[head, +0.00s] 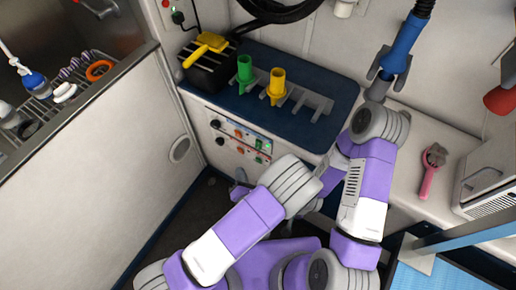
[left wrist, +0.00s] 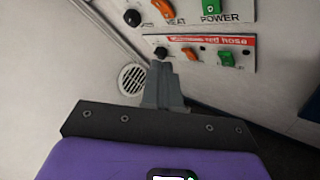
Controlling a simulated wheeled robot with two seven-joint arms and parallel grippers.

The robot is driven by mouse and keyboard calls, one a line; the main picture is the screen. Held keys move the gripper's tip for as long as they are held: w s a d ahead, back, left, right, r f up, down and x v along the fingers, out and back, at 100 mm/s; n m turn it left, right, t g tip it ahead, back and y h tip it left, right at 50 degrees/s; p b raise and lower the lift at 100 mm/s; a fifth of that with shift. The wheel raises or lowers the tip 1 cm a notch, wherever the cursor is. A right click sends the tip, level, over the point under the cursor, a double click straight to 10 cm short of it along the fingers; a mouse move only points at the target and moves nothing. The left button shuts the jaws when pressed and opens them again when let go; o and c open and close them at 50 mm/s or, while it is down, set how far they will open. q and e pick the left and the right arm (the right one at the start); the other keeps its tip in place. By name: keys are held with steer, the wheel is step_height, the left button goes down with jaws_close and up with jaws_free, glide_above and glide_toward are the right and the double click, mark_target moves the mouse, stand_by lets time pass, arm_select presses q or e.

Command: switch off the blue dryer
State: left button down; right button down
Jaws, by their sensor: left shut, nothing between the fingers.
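The blue dryer (head: 403,45) sits in a grey forked holder on the wall at the upper right, its black hose running up. A control panel (head: 228,141) on the bench front has two rows, each with a black knob, an orange switch and a green switch. In the left wrist view the upper row has a green POWER switch (left wrist: 212,8); its row label is out of frame. The lower row, marked "red hose", has a green switch (left wrist: 226,58). My left gripper (head: 240,177) is shut and empty below the panel; its fingertips (left wrist: 160,66) appear just below the lower black knob.
Green (head: 245,70) and yellow (head: 277,84) nozzles stand on the blue bench top (head: 340,95), beside a black box with a yellow brush. A pink tool (head: 430,172) lies on the right counter. A round vent (left wrist: 132,79) is left of my fingers.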

mark_target(259, 145)
arm_select(q)
steer(key=w+d+f+b, duration=0.1)
steer(key=w+d, duration=0.4)
steer(key=w, duration=0.2)
steer(key=shift+f, duration=0.25)
steer(key=shift+d, duration=0.1)
stand_by(1.9)
steer(key=shift+w+d, duration=0.2)
steer(key=shift+w, duration=0.1)
steer(key=shift+w+d+f, duration=0.1)
steer(key=shift+w+d, duration=0.1)
steer(key=shift+w, duration=0.1)
stand_by(0.6)
steer(key=shift+s, duration=0.1)
steer(key=shift+s+a, duration=0.45)
steer(key=shift+s, duration=0.15)
